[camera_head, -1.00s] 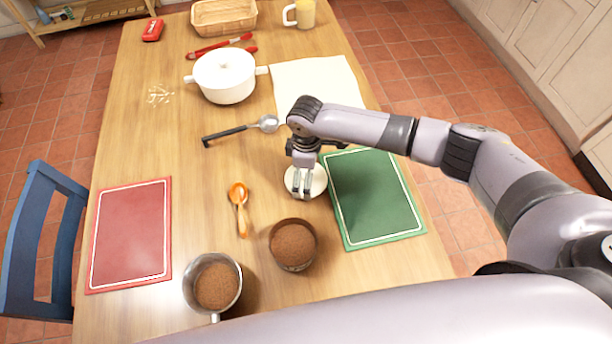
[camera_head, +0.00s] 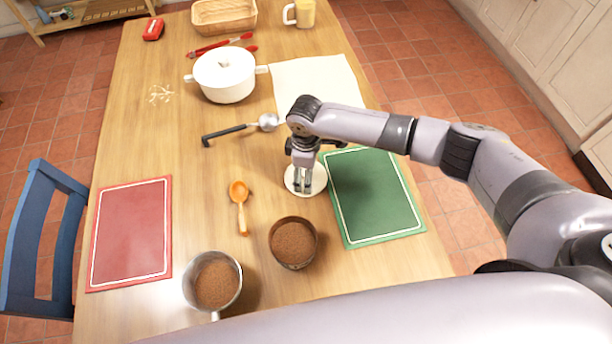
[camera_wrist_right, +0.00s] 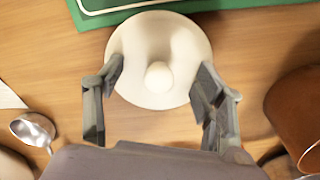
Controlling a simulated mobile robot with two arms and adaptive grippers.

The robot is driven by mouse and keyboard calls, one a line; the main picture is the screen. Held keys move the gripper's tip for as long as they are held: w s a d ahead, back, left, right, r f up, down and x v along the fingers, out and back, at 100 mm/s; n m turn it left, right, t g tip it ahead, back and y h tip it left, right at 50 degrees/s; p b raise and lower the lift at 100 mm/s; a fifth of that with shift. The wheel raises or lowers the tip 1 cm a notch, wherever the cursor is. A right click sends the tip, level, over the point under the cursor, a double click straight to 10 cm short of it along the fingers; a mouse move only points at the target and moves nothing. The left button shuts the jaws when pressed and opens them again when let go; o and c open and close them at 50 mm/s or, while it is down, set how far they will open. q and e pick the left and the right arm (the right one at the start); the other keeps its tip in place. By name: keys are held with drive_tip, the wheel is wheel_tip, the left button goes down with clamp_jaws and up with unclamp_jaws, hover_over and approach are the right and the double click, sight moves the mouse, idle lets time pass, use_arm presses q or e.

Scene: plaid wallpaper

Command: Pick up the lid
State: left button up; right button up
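The lid is a round cream disc with a small knob (camera_wrist_right: 158,78), lying on the wooden table beside the green board. In the head view the lid (camera_head: 318,181) is partly hidden by my right gripper (camera_head: 303,188), which points down over it. In the right wrist view my right gripper (camera_wrist_right: 160,88) is open, with one finger on each side of the knob and a gap on both sides. I cannot tell how high the fingertips are above the lid. My left gripper is not in view.
A green board (camera_head: 375,195) lies right of the lid. A brown-filled bowl (camera_head: 293,243) stands just in front, with a metal pot (camera_head: 213,283) further left. An orange spoon (camera_head: 239,206) and a ladle (camera_head: 238,131) lie to the left. A white pot (camera_head: 225,77) stands behind.

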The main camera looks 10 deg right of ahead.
drive_tip(key=shift+s+d+f, duration=0.1)
drive_tip(key=shift+s+f, duration=0.05)
drive_tip(key=c, duration=0.5)
